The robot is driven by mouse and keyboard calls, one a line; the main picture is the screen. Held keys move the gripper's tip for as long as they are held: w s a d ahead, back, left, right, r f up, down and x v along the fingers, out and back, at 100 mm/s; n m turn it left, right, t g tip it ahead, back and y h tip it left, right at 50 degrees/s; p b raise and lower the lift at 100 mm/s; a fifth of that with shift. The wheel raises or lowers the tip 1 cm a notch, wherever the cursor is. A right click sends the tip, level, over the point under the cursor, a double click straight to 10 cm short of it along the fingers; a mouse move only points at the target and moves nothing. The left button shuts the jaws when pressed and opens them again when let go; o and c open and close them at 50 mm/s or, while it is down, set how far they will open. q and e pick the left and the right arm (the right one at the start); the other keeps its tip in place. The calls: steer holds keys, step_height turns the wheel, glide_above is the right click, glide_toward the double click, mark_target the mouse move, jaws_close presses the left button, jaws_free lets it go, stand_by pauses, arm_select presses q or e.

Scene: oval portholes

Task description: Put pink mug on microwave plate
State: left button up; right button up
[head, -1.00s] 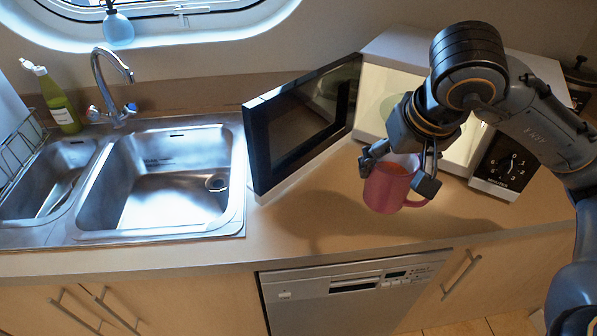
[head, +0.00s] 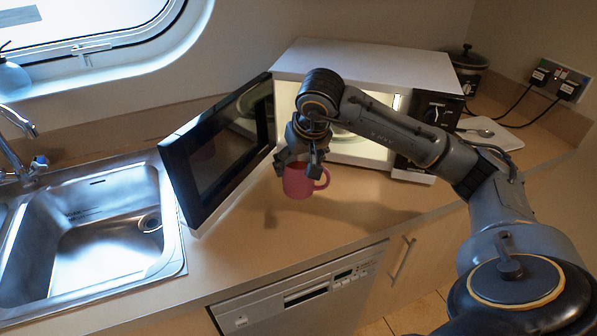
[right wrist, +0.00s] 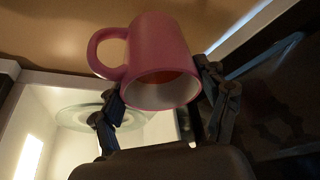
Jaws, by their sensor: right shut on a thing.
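The pink mug (head: 298,184) hangs above the counter in front of the open microwave (head: 365,70), its handle to the right in the head view. My right gripper (head: 302,166) is shut on the mug from above. In the right wrist view the mug (right wrist: 160,55) sits between the two fingers (right wrist: 163,105), and its open mouth with a reddish inside faces the camera. The glass microwave plate (right wrist: 85,117) shows inside the lit cavity in the right wrist view. In the head view my arm hides much of the cavity. My left gripper is not in view.
The microwave door (head: 222,148) stands open just left of the mug. A steel sink (head: 95,235) lies further left. The counter (head: 370,205) below the mug is clear. A slow cooker (head: 467,68) and a white board (head: 492,133) are on the right.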

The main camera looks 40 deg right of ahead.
steer(key=shift+w+d+f, duration=0.1)
steer(key=shift+w+f, duration=0.15)
steer(key=shift+f, duration=0.05)
steer(key=shift+w+d+f+p, duration=0.15)
steer(key=shift+f+p, duration=0.5)
steer(key=shift+f, duration=1)
steer(key=shift+f, duration=0.2)
steer(key=o, duration=1.6)
